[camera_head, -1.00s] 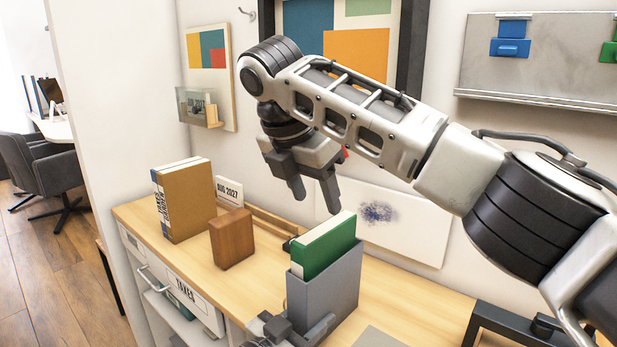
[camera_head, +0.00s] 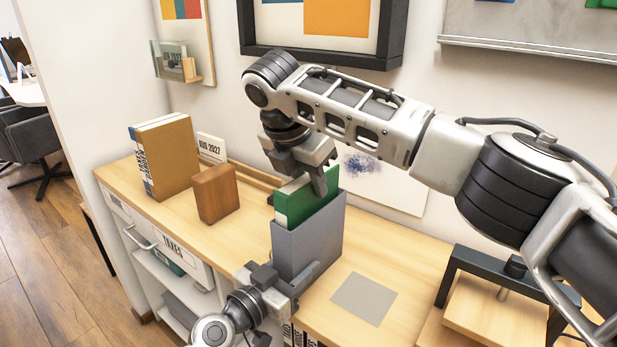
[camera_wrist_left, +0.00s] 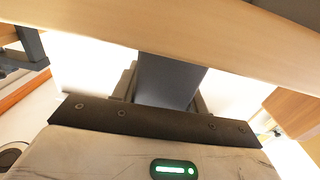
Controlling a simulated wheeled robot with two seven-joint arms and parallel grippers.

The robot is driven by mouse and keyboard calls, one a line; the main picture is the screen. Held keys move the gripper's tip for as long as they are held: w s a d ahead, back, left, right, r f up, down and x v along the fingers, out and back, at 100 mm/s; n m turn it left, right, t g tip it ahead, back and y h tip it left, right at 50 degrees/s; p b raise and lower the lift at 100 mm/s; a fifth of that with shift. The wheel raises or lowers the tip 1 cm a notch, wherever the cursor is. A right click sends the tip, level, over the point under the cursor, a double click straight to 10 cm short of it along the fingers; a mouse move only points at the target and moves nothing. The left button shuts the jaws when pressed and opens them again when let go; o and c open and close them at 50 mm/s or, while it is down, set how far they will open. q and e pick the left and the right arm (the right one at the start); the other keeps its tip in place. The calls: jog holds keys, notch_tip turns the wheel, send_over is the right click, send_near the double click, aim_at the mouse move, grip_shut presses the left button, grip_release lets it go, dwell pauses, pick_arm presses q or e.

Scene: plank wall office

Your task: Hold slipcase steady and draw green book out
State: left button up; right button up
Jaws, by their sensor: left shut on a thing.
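The grey slipcase (camera_head: 300,245) stands upright on the wooden desk, its open side up. The green book (camera_head: 304,207) sits in it with its upper part showing above the rim. My left gripper (camera_head: 278,283) is shut on the lower near part of the slipcase, which also shows between its fingers in the left wrist view (camera_wrist_left: 170,80). My right gripper (camera_head: 297,188) is over the book's top, pointing down, with its fingers apart. One finger is in front of the green cover; the other is mostly hidden behind the book, so contact is unclear.
A brown wooden block (camera_head: 215,193) and a tan book (camera_head: 164,158) stand left of the slipcase. A date card (camera_head: 211,148) is behind them. A grey flat square (camera_head: 364,298) lies on bare desk to the right. A dark-framed stand (camera_head: 500,285) is farther right.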

grip_shut()
jog(key=shift+c, duration=0.3)
grip_release()
grip_shut()
jog(key=shift+r, duration=1.9)
pick_arm(q)
jog(key=shift+f, duration=0.1)
pick_arm(e)
jog(key=shift+r, duration=0.1)
jog(key=shift+r, duration=1.6)
jog(key=shift+r, duration=0.1)
jog(key=shift+r, duration=1.65)
